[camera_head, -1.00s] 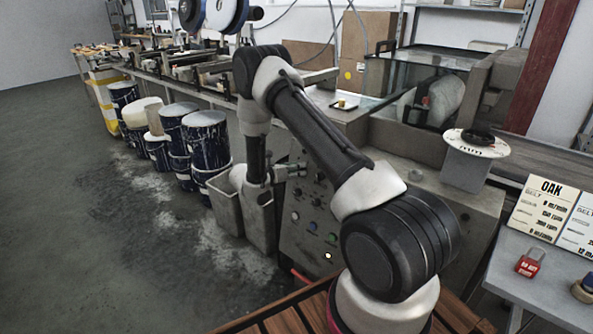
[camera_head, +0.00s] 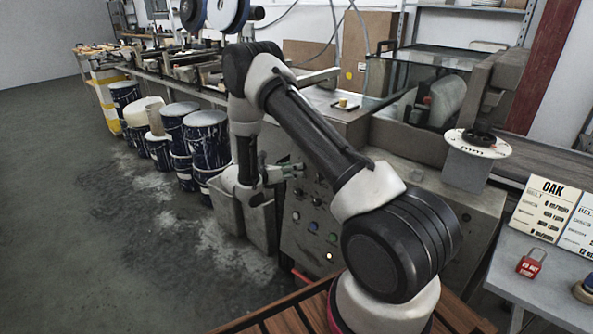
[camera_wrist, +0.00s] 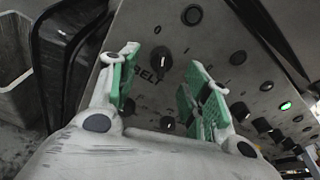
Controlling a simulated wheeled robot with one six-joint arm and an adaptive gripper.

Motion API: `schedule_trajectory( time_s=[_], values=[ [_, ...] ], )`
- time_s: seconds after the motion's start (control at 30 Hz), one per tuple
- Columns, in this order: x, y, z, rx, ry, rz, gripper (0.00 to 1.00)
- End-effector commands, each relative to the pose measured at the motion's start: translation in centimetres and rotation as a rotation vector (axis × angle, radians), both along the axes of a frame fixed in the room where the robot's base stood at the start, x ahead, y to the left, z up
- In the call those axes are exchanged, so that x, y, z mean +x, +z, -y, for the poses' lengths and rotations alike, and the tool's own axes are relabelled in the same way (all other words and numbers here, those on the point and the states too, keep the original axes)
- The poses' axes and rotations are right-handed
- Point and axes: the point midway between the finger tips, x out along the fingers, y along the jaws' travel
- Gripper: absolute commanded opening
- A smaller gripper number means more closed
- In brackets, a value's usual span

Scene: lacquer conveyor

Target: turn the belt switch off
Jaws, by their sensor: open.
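The grey control panel (camera_head: 310,215) is on the side of the conveyor machine and fills much of the wrist view (camera_wrist: 225,45). In the wrist view, a black rotary knob (camera_wrist: 160,57) with a light mark sits beside the printed word BELT. My gripper (camera_wrist: 162,75) faces the panel with its green-padded fingers apart and nothing between them. The knob and lettering appear between the fingers, and I cannot tell how far off they are. In the head view my gripper (camera_head: 288,172) is beside the panel's upper left part. The knob cannot be made out there.
More knobs and a lit green lamp (camera_wrist: 285,106) are on the panel to the right. Grey bins (camera_head: 228,212) stand close to the panel's left, with paint buckets (camera_head: 205,140) farther left. A red padlock (camera_head: 530,263) lies on the side table (camera_head: 515,290).

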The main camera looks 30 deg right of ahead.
Motion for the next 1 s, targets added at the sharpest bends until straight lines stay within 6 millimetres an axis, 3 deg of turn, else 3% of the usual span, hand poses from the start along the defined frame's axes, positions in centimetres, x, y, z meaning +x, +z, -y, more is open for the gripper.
schedule_trajectory(
  time_s=[0.2,0.4,1.0],
  values=[
    [-1.2,1.3,-4.9,0.001,0.005,0.001,0.48],
    [-2.0,2.0,-7.6,0.0,0.002,0.001,0.48],
    [-2.2,2.2,-8.3,0.0,-0.001,0.002,0.48]
  ],
)
